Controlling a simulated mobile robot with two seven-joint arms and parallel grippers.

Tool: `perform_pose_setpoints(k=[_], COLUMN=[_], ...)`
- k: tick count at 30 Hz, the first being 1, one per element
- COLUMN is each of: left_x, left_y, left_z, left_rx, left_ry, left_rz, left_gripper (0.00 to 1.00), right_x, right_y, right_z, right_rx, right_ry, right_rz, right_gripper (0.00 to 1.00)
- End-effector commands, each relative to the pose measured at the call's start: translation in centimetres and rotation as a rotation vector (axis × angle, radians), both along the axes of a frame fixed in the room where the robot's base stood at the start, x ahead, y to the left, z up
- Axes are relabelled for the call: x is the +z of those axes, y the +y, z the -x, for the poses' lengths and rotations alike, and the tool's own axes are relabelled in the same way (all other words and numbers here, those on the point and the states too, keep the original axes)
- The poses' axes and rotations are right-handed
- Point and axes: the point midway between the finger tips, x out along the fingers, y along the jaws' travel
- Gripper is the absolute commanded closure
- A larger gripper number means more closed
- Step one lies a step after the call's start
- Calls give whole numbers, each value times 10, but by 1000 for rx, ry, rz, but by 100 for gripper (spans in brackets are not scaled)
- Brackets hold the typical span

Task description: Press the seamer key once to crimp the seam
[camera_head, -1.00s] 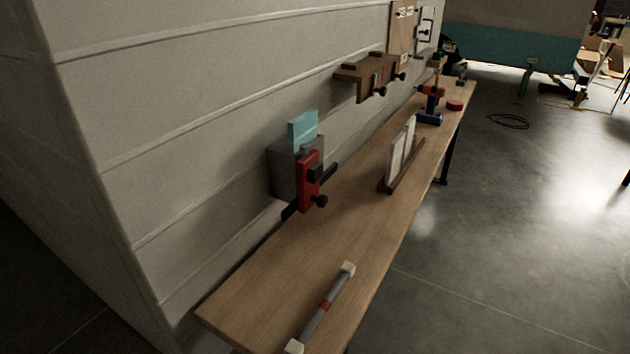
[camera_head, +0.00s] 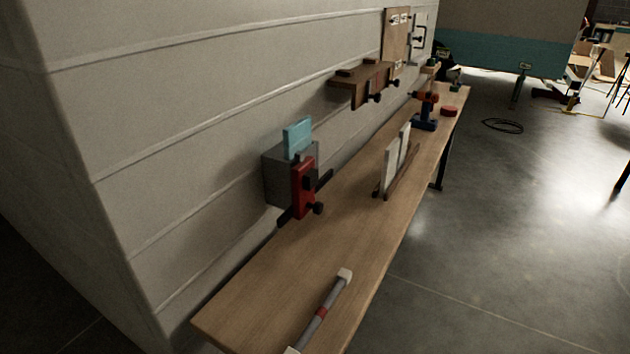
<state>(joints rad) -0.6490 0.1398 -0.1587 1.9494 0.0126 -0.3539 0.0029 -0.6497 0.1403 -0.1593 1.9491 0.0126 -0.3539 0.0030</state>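A red device with black side bars and a black knob (camera_head: 304,188) stands at the wall side of the wooden bench. It sits against a grey block (camera_head: 279,178) with a teal plate (camera_head: 297,139) upright on top. Which part of it is the seamer key, if any, I cannot tell at this size. A grey bar with pale ends and a red band (camera_head: 331,297) lies at the near end of the bench. Neither of my grippers is in view, and nothing touches these things.
The long wooden bench (camera_head: 243,292) runs along the panelled wall. Pale upright plates (camera_head: 389,171) stand in a wooden holder mid-bench. A brown clamp rack (camera_head: 362,80) is on the wall. An orange and blue drill (camera_head: 427,110) stands farther back. Open floor lies right, with a cable coil (camera_head: 502,126).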

Motion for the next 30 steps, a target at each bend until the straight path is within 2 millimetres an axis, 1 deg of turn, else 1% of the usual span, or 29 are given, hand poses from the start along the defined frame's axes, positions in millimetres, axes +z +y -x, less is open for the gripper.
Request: perform_pose_setpoints(k=[1,3,30], left_x=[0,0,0], left_y=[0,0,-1], left_z=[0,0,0], left_rx=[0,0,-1], left_ry=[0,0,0], left_rz=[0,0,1], left_gripper=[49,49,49], right_x=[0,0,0], right_y=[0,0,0], right_z=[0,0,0], right_rx=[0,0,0], right_ry=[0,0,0], right_rz=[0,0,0], right_gripper=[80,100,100])
